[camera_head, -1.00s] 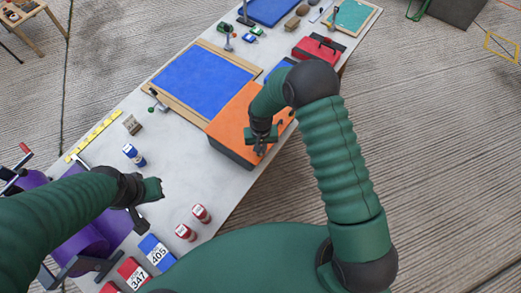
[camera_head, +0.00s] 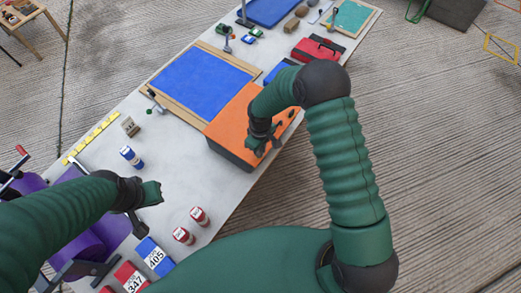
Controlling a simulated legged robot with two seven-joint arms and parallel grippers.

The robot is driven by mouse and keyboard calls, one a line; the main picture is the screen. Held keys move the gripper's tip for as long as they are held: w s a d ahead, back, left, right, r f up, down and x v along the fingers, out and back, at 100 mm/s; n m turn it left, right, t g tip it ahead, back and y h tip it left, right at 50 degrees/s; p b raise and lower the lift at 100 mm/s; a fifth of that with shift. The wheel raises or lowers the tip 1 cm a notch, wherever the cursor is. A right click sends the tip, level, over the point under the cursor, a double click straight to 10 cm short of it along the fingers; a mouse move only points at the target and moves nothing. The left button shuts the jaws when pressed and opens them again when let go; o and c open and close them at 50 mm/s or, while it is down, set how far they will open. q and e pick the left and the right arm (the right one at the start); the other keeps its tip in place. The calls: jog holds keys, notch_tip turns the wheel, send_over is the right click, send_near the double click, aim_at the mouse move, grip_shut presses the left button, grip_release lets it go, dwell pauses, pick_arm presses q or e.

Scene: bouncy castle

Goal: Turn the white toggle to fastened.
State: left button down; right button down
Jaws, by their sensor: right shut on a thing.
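An orange-topped box with dark sides (camera_head: 225,128) stands at the table's right edge. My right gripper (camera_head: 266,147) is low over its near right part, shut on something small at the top. The white toggle cannot be made out; the gripper and wrist hide that spot, so its angle cannot be told. My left gripper (camera_head: 152,193) hangs over the near left of the table, away from the box. Its jaw gap cannot be made out.
A blue wood-framed board (camera_head: 203,82) lies beyond the box. A red toolbox (camera_head: 318,49) stands farther right. Red-and-white cans (camera_head: 199,216) and blue-and-white cans (camera_head: 131,156) stand on the near grey table (camera_head: 178,165). A purple roller (camera_head: 75,232) is at the left.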

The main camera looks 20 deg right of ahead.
jog(key=shift+w+r+n, duration=0.15)
jog(key=shift+w+n, duration=0.2)
jog(key=shift+n, duration=0.05)
jog(key=c, duration=1.8)
grip_release()
jog(key=shift+o, duration=1.4)
jog(key=shift+a, duration=0.1)
jog(key=shift+f, duration=0.2)
jog(key=shift+s+r, duration=0.1)
jog(key=shift+r, duration=0.05)
notch_tip(320, 180, up, 16)
jog(key=shift+r+b, duration=0.25)
jog(key=shift+b, duration=0.95)
